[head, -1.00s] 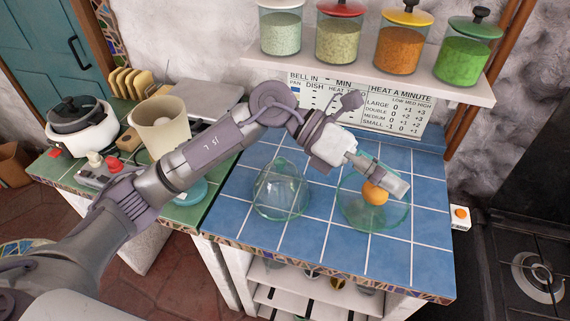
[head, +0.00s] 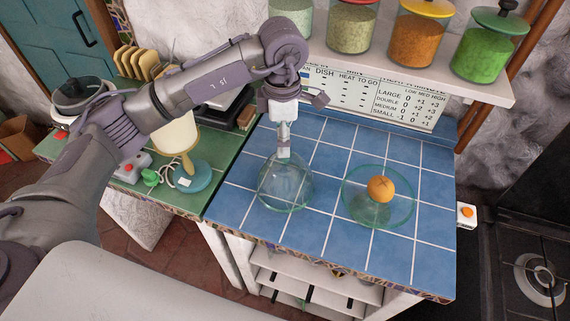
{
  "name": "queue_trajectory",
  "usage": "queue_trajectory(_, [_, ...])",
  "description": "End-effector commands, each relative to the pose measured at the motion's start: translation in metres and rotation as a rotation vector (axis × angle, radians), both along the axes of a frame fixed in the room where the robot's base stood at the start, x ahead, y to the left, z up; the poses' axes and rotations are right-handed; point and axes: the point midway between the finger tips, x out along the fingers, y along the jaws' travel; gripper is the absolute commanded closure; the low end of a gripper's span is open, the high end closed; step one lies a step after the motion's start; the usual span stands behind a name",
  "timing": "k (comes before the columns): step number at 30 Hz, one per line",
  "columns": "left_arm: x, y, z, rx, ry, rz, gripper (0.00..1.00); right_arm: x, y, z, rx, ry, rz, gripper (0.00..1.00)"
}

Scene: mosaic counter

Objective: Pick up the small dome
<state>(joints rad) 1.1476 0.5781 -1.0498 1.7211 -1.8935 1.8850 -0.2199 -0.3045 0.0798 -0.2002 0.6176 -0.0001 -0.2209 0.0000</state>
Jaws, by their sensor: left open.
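The small clear glass dome (head: 286,188) stands on the blue tiled counter (head: 327,150), left of a glass dish. My left gripper (head: 284,154) points down over the top of the dome, with its fingertips at the dome's upper part in the picture. Its jaws are open, though the gap between the fingers is hard to see from here. I cannot tell whether the fingers touch the glass or its top. My right gripper is not in view.
A round glass dish (head: 351,211) with an orange (head: 380,189) stands right of the dome. A shelf (head: 488,89) with several lidded jars hangs behind, above a printed sign (head: 370,95). A cream lamp (head: 180,135) stands on the green counter at left. Blue tiles in front are free.

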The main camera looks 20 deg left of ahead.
Motion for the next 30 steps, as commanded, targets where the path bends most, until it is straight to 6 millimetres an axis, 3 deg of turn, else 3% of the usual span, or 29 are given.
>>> queue_trajectory(5, [0.001, 0.000, -0.010, 0.000, 0.003, 0.001, 0.40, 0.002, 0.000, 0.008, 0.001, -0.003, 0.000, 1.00])
queue_trajectory(10, [0.006, -0.002, -0.033, -0.001, 0.006, 0.002, 0.40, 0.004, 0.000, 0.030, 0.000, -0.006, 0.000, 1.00])
queue_trajectory(15, [0.007, -0.002, -0.054, -0.001, 0.002, 0.000, 0.40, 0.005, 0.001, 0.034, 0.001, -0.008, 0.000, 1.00])
queue_trajectory(23, [0.008, -0.002, -0.058, -0.002, -0.001, -0.001, 0.40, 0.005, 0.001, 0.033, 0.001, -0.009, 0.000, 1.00])
queue_trajectory(30, [0.008, -0.002, -0.058, -0.001, 0.000, -0.001, 0.80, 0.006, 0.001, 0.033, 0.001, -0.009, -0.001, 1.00])
